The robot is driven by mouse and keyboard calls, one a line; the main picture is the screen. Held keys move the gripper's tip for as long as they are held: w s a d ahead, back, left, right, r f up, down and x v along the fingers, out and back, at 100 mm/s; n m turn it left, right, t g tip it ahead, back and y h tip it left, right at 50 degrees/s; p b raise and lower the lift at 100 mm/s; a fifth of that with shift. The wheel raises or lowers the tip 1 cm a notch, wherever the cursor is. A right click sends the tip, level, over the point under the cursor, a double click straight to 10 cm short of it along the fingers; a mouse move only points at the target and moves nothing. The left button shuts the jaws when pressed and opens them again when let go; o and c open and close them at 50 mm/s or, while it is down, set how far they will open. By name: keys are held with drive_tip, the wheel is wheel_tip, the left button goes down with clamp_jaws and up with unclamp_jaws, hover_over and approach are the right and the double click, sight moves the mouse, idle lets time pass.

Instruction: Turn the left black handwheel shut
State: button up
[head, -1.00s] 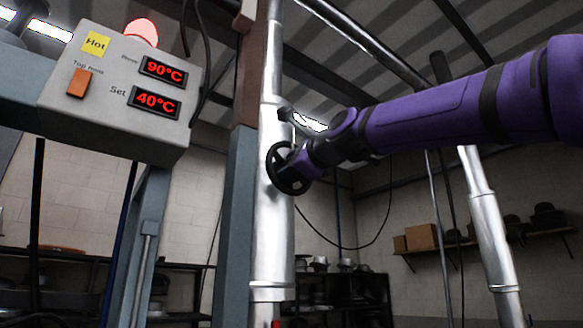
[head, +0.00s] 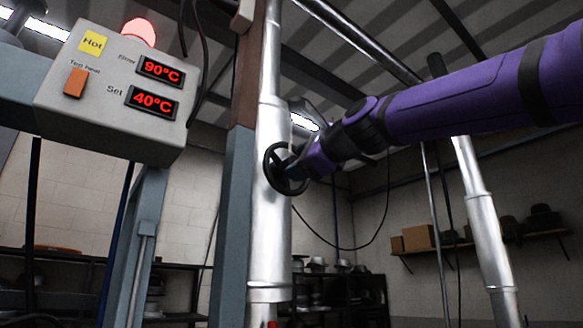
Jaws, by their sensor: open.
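The black handwheel (head: 271,180) is a spoked ring on the silver vertical pipe (head: 268,230), left of centre in the head view. My gripper (head: 292,165), at the end of my purple arm, reaches in from the right and is at the wheel's right side. It overlaps the wheel's hub and right rim in the picture. My jaws are open, but their tips are partly hidden, and I cannot tell whether they touch the wheel.
A grey control box (head: 125,90) at the upper left reads 90°C and 40°C, with a lit red lamp (head: 139,31) on top. A blue-grey post (head: 233,225) stands just left of the pipe. Another silver pipe (head: 480,220) stands at the right. Shelves line the back.

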drive_tip(key=v, duration=0.6)
drive_tip(key=shift+s, duration=0.2)
drive_tip(key=shift+d, duration=0.1)
drive_tip(key=s+d+f+n+g+h, duration=0.25)
drive_tip(key=d+f+n, duration=0.2)
drive_tip(key=f, duration=0.75)
drive_tip(key=s+d+f+n+g+h, duration=0.2)
drive_tip(key=s+d+f+n+h, duration=0.3)
drive_tip(key=f, duration=0.7)
drive_tip(key=s+d+f+n+g+h, duration=0.1)
drive_tip(key=s+d+f, duration=0.4)
drive_tip(key=f, duration=0.7)
drive_tip(key=s+d+f+n+g+h, duration=0.1)
drive_tip(key=s+d+f+n+g, duration=0.3)
drive_tip(key=f, duration=0.8)
drive_tip(key=s+d+n, duration=0.2)
drive_tip(key=d, duration=0.1)
drive_tip(key=shift+h, duration=0.35)
